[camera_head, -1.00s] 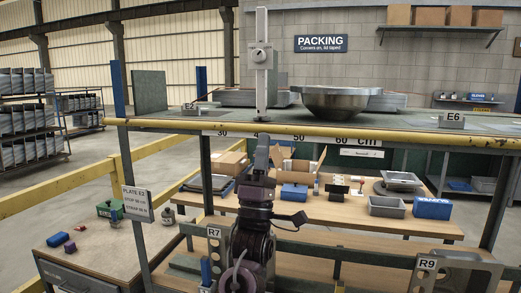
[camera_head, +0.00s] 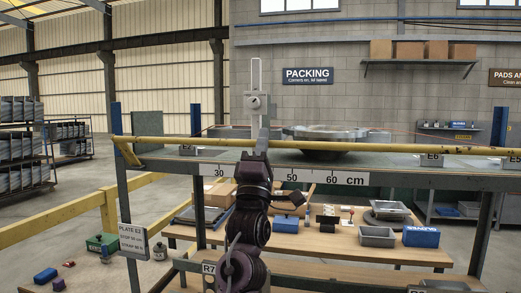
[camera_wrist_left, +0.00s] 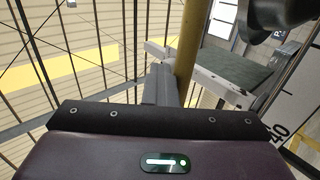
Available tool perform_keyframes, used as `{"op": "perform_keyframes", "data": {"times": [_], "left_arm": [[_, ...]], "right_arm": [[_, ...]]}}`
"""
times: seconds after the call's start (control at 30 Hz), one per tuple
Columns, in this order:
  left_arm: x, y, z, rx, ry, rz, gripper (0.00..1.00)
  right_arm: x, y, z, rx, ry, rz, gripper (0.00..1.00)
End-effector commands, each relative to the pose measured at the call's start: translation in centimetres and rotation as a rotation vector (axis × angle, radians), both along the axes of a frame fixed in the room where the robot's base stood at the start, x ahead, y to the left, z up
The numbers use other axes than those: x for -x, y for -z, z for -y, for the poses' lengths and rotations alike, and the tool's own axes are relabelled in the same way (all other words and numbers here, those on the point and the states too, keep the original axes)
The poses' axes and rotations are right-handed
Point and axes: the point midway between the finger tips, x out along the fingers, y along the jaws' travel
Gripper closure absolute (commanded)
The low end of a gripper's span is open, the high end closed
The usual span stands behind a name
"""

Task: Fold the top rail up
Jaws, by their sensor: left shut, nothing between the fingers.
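The yellow top rail (camera_head: 390,147) runs across the front of the rack's upper shelf. In the head view it shows above the shelf's front edge (camera_head: 400,178), with an angled yellow arm at its left end. My left gripper (camera_head: 263,137) is shut and empty, pointing up at the rail left of its middle. In the left wrist view the rail (camera_wrist_left: 188,45) passes right beside the closed fingers (camera_wrist_left: 160,84); whether they touch it I cannot tell. My right gripper is not in view.
A tall grey gauge (camera_head: 255,78) stands on the upper shelf behind my gripper. A wide metal part (camera_head: 325,133) sits to its right. Below, a wooden bench (camera_head: 350,244) holds boxes and trays. A plate sign (camera_head: 133,241) hangs at the left post.

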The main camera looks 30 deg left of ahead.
Motion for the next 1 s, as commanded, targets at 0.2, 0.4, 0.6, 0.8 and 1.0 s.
{"op": "perform_keyframes", "data": {"times": [0.2, 0.4, 0.6, 0.8, 1.0], "left_arm": [[-1.2, -1.0, -0.4, 0.042, 0.0, -0.125, 1.0], [-1.8, -1.1, -0.6, 0.051, -0.001, -0.158, 1.0], [-1.9, -1.0, -0.6, 0.051, -0.001, -0.158, 1.0], [-1.9, -1.0, -0.6, 0.051, -0.001, -0.159, 1.0], [-1.9, -1.0, -0.6, 0.051, -0.001, -0.159, 1.0]], "right_arm": [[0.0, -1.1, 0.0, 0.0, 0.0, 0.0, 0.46], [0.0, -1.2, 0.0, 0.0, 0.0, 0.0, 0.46], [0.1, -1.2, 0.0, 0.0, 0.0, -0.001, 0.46], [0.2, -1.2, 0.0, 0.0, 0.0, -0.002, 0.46], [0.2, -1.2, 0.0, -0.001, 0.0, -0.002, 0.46]]}}
